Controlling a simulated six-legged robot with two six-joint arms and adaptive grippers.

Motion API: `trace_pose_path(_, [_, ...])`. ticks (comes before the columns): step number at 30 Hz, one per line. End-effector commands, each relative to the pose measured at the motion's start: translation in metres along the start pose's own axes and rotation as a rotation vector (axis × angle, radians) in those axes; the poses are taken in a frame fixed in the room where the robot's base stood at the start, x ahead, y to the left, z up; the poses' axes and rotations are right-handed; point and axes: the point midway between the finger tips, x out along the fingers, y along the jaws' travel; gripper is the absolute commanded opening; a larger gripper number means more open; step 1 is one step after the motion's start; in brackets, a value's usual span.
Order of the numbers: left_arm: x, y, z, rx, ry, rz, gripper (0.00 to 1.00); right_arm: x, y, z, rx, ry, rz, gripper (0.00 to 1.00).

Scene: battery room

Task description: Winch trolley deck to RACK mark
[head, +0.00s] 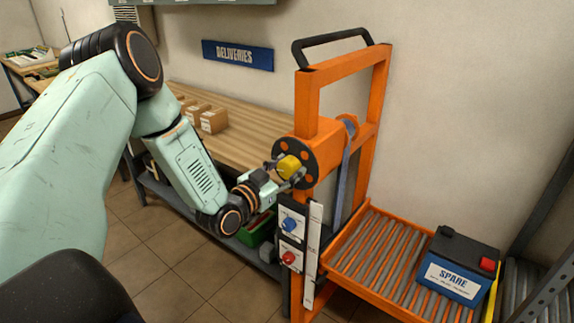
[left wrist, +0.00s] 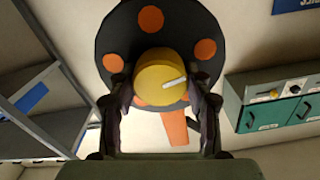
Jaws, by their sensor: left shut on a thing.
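The orange winch trolley (head: 376,100) stands against the wall, with a black handle on top. Its winch is a dark disc with orange spots (head: 308,148) and a yellow knob (head: 290,166). My left gripper (head: 285,174) is shut on the yellow knob. In the left wrist view the fingers sit on either side of the yellow knob (left wrist: 162,82), which has a white line pointing right. My right gripper is not visible.
A panel with a blue knob (head: 291,223) and a red knob (head: 288,257) is beside the strip. A wooden bench (head: 245,110) with small boxes stands behind my arm, under a DELIVERIES sign (head: 238,55). A grey rack (head: 552,285) stands at the right.

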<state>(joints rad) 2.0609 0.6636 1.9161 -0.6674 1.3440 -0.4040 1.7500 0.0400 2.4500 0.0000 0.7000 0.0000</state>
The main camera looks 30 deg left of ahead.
Motion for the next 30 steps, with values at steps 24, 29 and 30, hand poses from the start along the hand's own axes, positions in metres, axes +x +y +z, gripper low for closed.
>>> trace_pose_path(24, [0.0015, -0.0011, -0.0027, 0.057, 0.008, -0.003, 0.61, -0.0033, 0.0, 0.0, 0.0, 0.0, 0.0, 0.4])
trace_pose_path(29, [0.0009, -0.0006, -0.0016, 0.055, 0.005, -0.002, 0.72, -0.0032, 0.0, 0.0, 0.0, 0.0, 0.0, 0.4])
trace_pose_path(30, [0.0008, -0.0005, -0.0014, 0.055, 0.004, -0.001, 0.72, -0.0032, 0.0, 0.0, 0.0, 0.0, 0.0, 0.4])
